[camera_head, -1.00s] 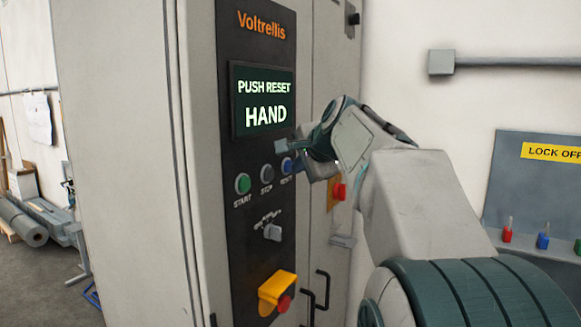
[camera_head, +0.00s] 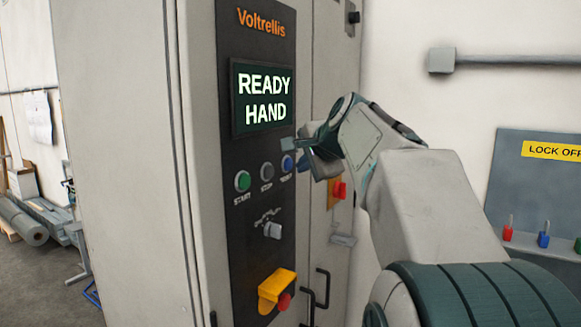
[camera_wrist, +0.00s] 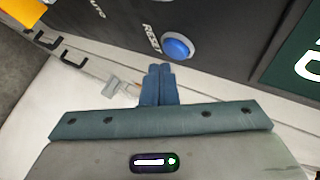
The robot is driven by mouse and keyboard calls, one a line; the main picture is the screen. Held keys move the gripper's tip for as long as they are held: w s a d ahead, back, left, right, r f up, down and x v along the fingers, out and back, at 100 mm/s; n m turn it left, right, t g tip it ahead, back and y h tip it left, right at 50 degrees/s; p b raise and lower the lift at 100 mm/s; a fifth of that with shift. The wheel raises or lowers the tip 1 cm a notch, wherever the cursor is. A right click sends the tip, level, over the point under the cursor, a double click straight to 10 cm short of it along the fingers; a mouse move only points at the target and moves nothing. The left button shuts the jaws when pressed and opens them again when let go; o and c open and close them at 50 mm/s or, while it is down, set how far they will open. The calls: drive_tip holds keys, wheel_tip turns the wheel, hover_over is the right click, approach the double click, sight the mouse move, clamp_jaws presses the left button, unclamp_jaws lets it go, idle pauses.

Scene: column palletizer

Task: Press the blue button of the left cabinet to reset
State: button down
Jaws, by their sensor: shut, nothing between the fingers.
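The blue reset button (camera_head: 287,163) is on the dark control panel of the Voltrellis cabinet (camera_head: 125,160), at the right end of a row with a green start button (camera_head: 243,182) and a grey stop button (camera_head: 267,172). The display (camera_head: 263,98) reads "READY HAND". My gripper (camera_head: 292,148) is shut and empty, close to the blue button. In the wrist view the blue button (camera_wrist: 178,47) lies just beyond the shut fingertips (camera_wrist: 160,70), with a visible gap.
Below the buttons are a selector switch (camera_head: 272,230) and a yellow-housed red button (camera_head: 279,290). Dark door handles (camera_head: 321,288) stick out at lower right. A lock-off board (camera_head: 545,190) hangs on the right wall.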

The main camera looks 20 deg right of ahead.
idle(0.3)
drive_tip(key=s+d, duration=0.1)
drive_tip(key=s, duration=0.1)
drive_tip(key=s+d+b, duration=0.1)
drive_tip(key=s+d, duration=0.1)
idle(0.4)
idle(0.6)
drive_tip(key=s+a+f+n+g, duration=0.3)
drive_tip(key=s+a+f+n, duration=0.2)
drive_tip(key=s+f, duration=0.3)
drive_tip(key=s+a+f+n+g, duration=0.2)
drive_tip(key=s+a+f+n, duration=0.3)
drive_tip(key=f, duration=0.9)
drive_tip(key=s+a+f+n+g, duration=0.3)
drive_tip(key=s+a+f+n, duration=0.3)
drive_tip(key=s+f, duration=0.4)
drive_tip(key=shift+s+f+g+h, duration=0.3)
drive_tip(key=shift+f+h, duration=0.1)
drive_tip(key=shift+f, duration=0.1)
